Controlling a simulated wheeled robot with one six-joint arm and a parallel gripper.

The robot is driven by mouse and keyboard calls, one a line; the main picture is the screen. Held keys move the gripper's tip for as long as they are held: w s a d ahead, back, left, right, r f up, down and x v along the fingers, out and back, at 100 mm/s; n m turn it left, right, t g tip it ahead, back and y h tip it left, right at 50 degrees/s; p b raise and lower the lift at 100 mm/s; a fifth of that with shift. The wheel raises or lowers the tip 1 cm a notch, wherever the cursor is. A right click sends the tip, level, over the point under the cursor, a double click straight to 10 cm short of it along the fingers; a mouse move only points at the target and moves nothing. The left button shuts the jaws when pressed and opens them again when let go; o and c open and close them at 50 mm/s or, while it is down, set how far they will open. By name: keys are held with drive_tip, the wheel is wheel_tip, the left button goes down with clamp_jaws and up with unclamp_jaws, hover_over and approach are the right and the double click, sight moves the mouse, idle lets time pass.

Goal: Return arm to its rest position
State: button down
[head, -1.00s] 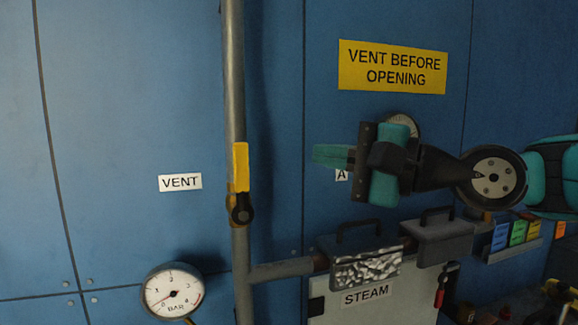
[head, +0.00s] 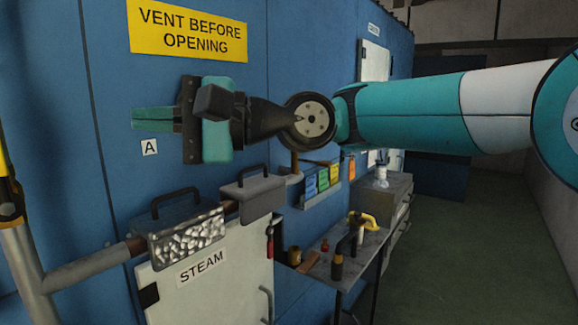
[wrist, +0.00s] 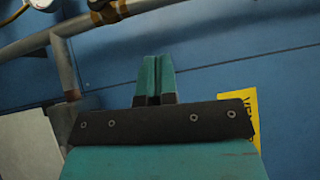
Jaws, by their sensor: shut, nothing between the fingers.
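My gripper (head: 152,120) shows in the head view at the left, in front of the blue wall panel (head: 270,60). It points left, just above the small "A" label (head: 149,147) and below the yellow sign (head: 188,30). My teal and white arm reaches in from the right edge. In the wrist view my gripper (wrist: 156,80) has its two teal fingers together with nothing held. The blue wall lies beyond them.
A steel pipe (head: 88,268) runs at the lower left, with a yellow-handled valve at the left edge. Grey boxes with handles (head: 255,196) sit above the STEAM cabinet (head: 222,290). A bench (head: 350,262) holds tools. Open floor (head: 440,240) lies right.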

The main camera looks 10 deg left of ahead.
drive_tip(key=w+d+f+n+t+h+b, duration=0.1)
drive_tip(key=d+f+t+h, duration=0.3)
drive_tip(key=d, duration=0.4)
drive_tip(key=w+d+f+t+h, duration=0.25)
drive_tip(key=d+f, duration=0.35)
drive_tip(key=d, duration=0.3)
drive_tip(key=s+d+f+n+h, duration=0.1)
drive_tip(key=s+d+f+h, duration=0.1)
drive_tip(key=s+d+f, duration=0.2)
drive_tip(key=s+d+f+h+b, duration=0.1)
drive_tip(key=s+d+f, duration=0.4)
drive_tip(key=d, duration=0.5)
drive_tip(key=s+d+f+n+h, duration=0.1)
drive_tip(key=s+d+f+h, duration=0.2)
drive_tip(key=d+f, duration=0.3)
drive_tip(key=shift+s+d+n+h, duration=0.3)
drive_tip(key=shift+s+d+h, duration=0.05)
drive_tip(key=shift+s+d, duration=0.5)
